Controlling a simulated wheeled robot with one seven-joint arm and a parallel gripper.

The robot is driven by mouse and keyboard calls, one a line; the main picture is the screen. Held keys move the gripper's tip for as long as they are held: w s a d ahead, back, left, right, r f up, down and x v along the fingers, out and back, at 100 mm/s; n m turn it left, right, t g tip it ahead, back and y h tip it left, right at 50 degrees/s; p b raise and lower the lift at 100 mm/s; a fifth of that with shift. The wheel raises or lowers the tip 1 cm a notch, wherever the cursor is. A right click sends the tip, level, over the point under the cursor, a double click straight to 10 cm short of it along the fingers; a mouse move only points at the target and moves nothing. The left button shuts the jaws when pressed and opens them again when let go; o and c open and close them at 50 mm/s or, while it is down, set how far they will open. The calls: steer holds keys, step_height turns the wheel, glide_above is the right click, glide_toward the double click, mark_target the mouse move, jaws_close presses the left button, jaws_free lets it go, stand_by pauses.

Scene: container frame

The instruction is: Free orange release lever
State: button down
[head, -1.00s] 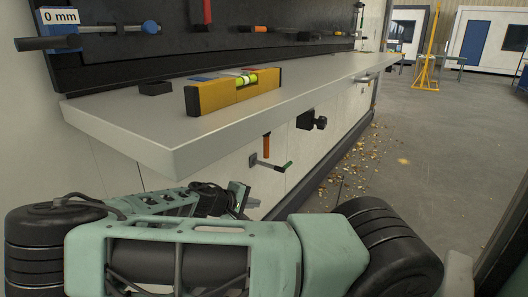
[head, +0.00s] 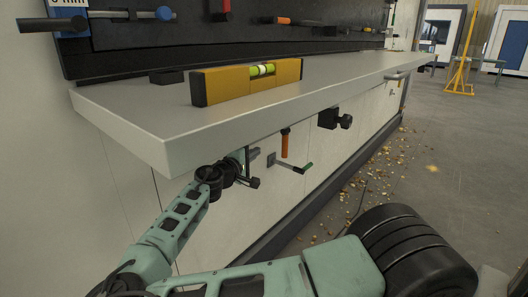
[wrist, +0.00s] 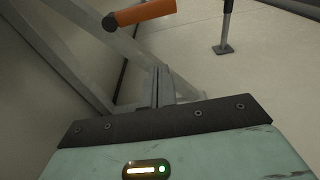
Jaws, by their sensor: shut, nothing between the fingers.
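The orange release lever (head: 284,143) hangs upright below the worktop's underside, against the pale cabinet front. In the wrist view the lever (wrist: 142,12) shows as an orange handle with a dark end at the top, beyond my fingertips. My gripper (wrist: 158,84) is shut and empty, its fingers pointing up the picture toward the lever with a gap between. In the head view my gripper (head: 250,166) is under the worktop, left of the lever. The lever's mount is hidden by the worktop.
The grey worktop (head: 130,120) overhangs my gripper and carries a yellow spirit level (head: 230,84). A crank with a green tip (head: 308,167) sticks out just below and right of the lever. A black clamp knob (head: 345,121) is farther right. Grey diagonal struts (wrist: 80,65) lie beside my fingers.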

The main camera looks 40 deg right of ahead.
mark_target(285, 144)
steer(key=s+d+p, duration=0.1)
steer(key=s+d, duration=0.1)
steer(key=d, duration=0.6)
steer(key=shift+p, duration=0.4)
steer(key=shift+d, duration=0.1)
